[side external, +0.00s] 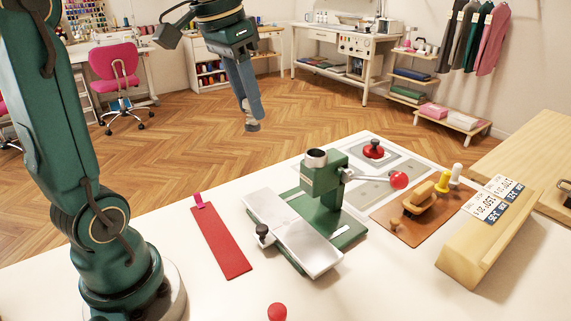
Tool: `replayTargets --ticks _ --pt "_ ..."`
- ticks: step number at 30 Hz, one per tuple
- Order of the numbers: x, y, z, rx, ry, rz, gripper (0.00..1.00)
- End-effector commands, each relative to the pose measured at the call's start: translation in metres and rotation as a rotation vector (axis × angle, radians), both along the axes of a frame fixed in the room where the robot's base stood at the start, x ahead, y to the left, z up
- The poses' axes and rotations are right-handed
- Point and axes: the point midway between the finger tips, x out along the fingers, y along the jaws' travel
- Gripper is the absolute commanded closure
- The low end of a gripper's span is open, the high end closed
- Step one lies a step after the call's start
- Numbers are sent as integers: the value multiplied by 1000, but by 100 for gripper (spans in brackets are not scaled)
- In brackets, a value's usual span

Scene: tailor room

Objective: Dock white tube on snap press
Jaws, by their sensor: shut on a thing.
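The green snap press (322,195) stands on the white table, with a dark open socket on top, a lever with a red ball and a silver plate in front. My gripper (253,112) is in the air behind and left of the press, pointing down, well above the floor in the picture. It is shut on a small grey piece (252,127), mostly hidden by the fingers; I cannot tell if it is the white tube. A white, tube-like piece (456,171) stands upright on the brown board at the right, beside a yellow one (443,182).
A red strip (221,241) lies left of the press. A red ball (277,312) is at the front edge. A red dark-knobbed piece (374,150) sits on a mat behind the press. The brown board (408,226) carries a wooden-handled tool. A wooden block (487,238) stands at right.

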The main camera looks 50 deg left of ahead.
Motion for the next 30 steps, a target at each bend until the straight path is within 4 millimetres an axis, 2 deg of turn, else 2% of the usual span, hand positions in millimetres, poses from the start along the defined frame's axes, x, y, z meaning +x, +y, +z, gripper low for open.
replayTargets --ticks 1,7,15,20,30 --pt "10 -2 5 0 0 -21 100" --pt "44 -11 17 -1 0 -95 100" --pt "81 -31 15 -1 1 -190 100" --pt "96 -44 6 -1 2 -239 100" --pt "98 -53 -9 0 -1 -263 100"
